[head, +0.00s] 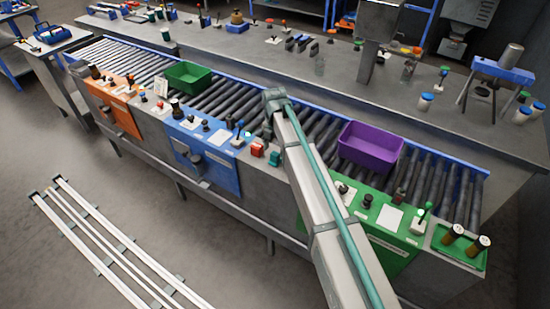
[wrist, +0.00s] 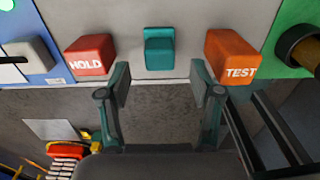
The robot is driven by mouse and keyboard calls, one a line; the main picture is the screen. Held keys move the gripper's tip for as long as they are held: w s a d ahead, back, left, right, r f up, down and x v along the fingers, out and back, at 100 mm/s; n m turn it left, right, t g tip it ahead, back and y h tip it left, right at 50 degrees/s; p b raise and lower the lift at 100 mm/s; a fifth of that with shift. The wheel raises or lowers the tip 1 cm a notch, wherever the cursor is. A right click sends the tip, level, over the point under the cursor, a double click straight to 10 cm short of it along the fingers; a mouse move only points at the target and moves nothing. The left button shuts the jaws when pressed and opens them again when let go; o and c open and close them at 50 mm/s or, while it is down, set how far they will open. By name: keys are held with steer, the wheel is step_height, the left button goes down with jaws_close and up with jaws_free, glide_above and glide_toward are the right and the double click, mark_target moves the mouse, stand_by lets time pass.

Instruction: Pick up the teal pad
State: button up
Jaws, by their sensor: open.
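The teal pad (wrist: 159,50) is a small block on the grey strip of the console front. It sits between a red block marked HOLD (wrist: 90,55) and an orange block marked TEST (wrist: 231,56). In the head view the teal pad (head: 274,158) shows just left of my arm, beside the red block (head: 257,149). My gripper (wrist: 160,82) is open and empty in the wrist view. Its two fingers point toward the teal pad, with the pad lined up between them and a little beyond the tips. I cannot make out the gripper in the head view.
A blue panel (head: 205,158) lies left of the pad and a green panel (head: 385,235) right of it. Behind them runs a roller conveyor with a green bin (head: 188,77) and a purple bin (head: 370,148). A dark knob (wrist: 300,48) stands right of TEST.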

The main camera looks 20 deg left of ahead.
mark_target(275, 153)
steer(key=shift+w+f+p, duration=0.2)
steer(key=shift+f+p, duration=0.7)
steer(key=shift+f, duration=1.35)
jaws_close()
